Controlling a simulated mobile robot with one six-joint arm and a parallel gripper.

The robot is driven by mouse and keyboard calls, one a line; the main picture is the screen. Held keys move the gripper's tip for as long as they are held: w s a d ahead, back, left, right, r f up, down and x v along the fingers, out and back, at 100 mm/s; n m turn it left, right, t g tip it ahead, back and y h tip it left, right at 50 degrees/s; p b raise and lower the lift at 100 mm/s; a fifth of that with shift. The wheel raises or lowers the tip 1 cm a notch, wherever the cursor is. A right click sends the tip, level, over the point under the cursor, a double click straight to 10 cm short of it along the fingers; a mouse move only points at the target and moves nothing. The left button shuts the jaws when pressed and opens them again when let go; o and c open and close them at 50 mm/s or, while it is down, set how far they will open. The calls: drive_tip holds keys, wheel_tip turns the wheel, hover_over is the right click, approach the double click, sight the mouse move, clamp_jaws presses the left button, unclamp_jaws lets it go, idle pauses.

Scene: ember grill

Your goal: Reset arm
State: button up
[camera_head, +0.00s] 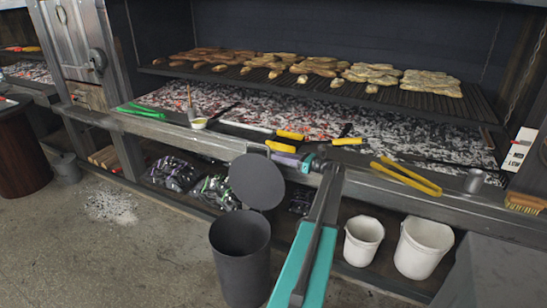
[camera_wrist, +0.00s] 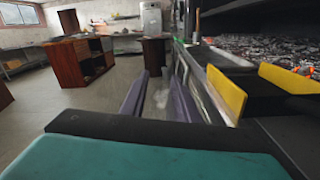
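My gripper (camera_head: 288,158) is at the front ledge of the grill in the head view, with purple fingers pointing left. The wrist view shows the two purple fingers of my gripper (camera_wrist: 160,92) apart, with only the floor seen between them. It is open and empty. My teal and dark arm reaches up to it from the bottom of the head view. A yellow piece (camera_head: 280,146) shows just behind the fingers; I cannot tell whether they touch. In the wrist view, yellow upright pieces (camera_wrist: 226,94) stand to the right of the fingers.
A dark bin (camera_head: 240,265) with a round raised lid (camera_head: 257,181) stands close below my gripper. Two white buckets (camera_head: 363,240) stand right of my arm. Yellow tongs (camera_head: 406,177) lie on the ledge (camera_head: 455,206). Food covers the grate (camera_head: 430,101) above the coals.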

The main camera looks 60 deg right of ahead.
drive_tip(key=shift+s, duration=0.3)
idle(0.5)
